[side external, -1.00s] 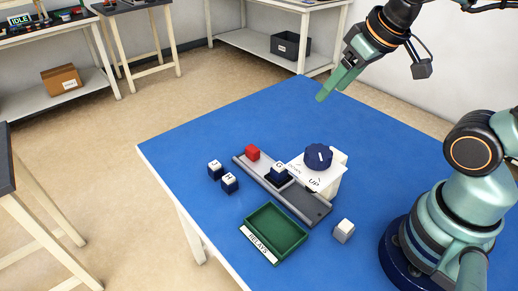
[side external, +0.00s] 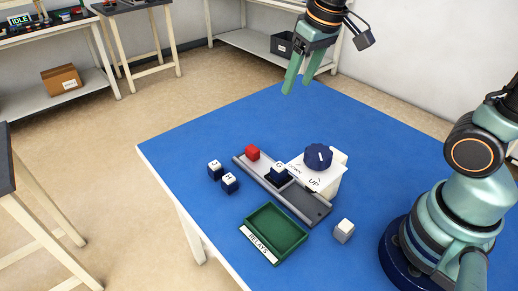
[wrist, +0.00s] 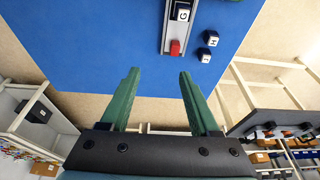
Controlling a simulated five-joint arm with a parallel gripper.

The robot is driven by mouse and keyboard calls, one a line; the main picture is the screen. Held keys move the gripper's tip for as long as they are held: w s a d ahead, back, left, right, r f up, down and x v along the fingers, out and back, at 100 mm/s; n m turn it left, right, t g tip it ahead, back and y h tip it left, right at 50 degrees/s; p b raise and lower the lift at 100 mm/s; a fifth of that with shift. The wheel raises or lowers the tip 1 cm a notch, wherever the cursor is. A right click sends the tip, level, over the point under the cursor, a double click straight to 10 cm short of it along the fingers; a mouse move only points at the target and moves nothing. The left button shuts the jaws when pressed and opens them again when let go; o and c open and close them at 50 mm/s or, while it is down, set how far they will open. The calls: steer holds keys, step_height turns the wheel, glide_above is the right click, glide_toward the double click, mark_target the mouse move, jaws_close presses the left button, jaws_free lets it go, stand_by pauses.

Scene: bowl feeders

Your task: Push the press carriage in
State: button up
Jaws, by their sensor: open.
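The press has a grey rail (side external: 305,205) on the blue table, with a white head marked DOWN and UP (side external: 325,180) and a blue knob (side external: 318,157) on top. A white-and-navy cube marked G (side external: 278,171) sits in a dark carriage (side external: 268,182) on the rail, beside the head. My gripper (side external: 298,86) is open and empty, high above the table's far edge, well apart from the press. Its fingers (wrist: 158,75) point toward the table in the wrist view.
Cubes J (side external: 215,170) and H (side external: 230,182) stand left of the rail. A green tray labelled RELAYS (side external: 292,246) lies in front of it. A white-topped grey cube (side external: 344,230) stands to the right. The table's far part is clear.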

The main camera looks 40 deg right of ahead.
steer(key=w+a+f+g, duration=0.2)
steer(key=w+f, duration=0.2)
steer(key=w, duration=0.1)
steer(key=g, duration=0.1)
glide_above(253, 148)
step_height(253, 148, down, 6)
step_height(253, 148, down, 12)
steer(key=shift+a+f, duration=0.1)
jaws_close()
stand_by(1.4)
